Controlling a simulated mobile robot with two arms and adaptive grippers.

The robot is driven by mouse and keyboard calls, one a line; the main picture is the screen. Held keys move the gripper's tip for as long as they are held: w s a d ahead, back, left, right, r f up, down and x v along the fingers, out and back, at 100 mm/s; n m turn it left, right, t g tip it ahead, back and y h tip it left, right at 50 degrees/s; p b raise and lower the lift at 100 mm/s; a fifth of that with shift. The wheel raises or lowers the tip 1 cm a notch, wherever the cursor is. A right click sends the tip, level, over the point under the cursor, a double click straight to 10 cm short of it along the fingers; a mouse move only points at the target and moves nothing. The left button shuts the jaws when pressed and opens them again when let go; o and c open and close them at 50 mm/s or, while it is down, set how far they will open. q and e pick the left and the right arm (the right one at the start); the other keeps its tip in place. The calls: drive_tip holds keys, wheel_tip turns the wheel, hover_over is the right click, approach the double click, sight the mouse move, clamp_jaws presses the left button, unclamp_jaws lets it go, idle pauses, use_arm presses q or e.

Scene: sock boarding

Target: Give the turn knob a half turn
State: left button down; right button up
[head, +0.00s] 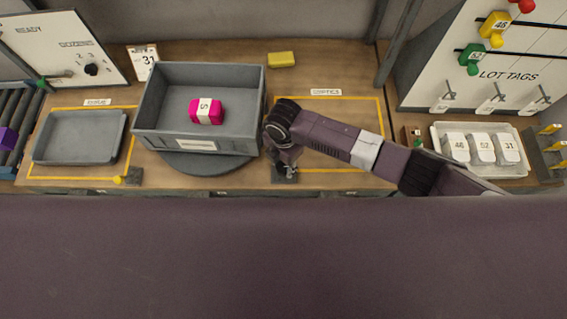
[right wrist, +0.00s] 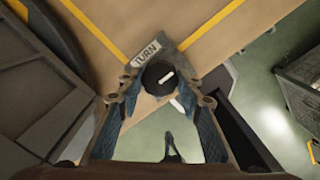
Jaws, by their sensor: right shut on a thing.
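The turn knob (right wrist: 157,76) is a round black knob with a white pointer mark, beside a "TURN" label (right wrist: 146,53). In the right wrist view it sits between the fingertips of my right gripper (right wrist: 160,99), which is shut on it. The white mark slants a little up to the right. In the head view my right gripper (head: 287,161) reaches down to the front edge of the bench, right of the grey bin, and mostly hides the knob. My left gripper is not in view.
A grey bin (head: 165,142) holding a pink bundle (head: 207,111) stands on a round dark turntable (head: 200,168) close left of my gripper. A shallow grey tray (head: 78,137) lies further left. The yellow-outlined area behind my right forearm looks clear.

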sight(284, 166)
drive_tip(key=o, duration=1.2)
drive_tip(key=shift+c, duration=0.2)
wheel_tip(284, 166, up, 12)
